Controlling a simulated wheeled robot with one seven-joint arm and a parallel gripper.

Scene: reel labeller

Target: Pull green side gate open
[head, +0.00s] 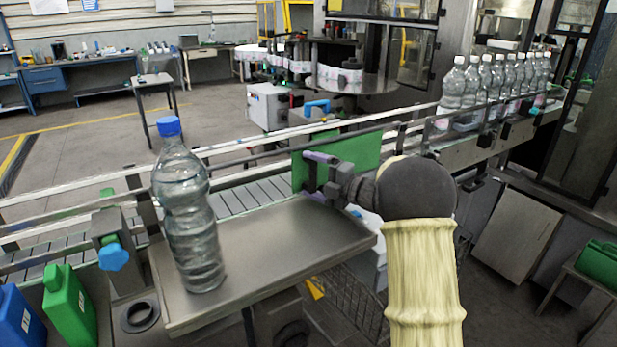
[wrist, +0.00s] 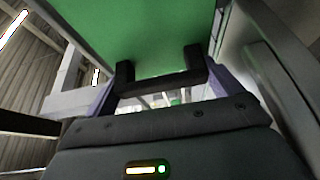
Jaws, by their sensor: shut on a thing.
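The green side gate (head: 362,150) is a flat green panel at the near side of the conveyor, in the middle of the head view. In the wrist view the green panel (wrist: 150,35) fills the top, with a black bar handle (wrist: 162,88) on it. My gripper (head: 314,174) is at the left part of the panel. Its purple fingers are shut on the black handle, one at each end of it in the wrist view. The gripper and my arm hide part of the gate's lower edge.
A clear bottle with a blue cap (head: 187,215) stands on a metal shelf (head: 275,245) left of my arm. Rails and the conveyor (head: 240,198) run behind it. Several bottles (head: 490,80) stand in a row at the back right. Green and blue containers are at the lower left.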

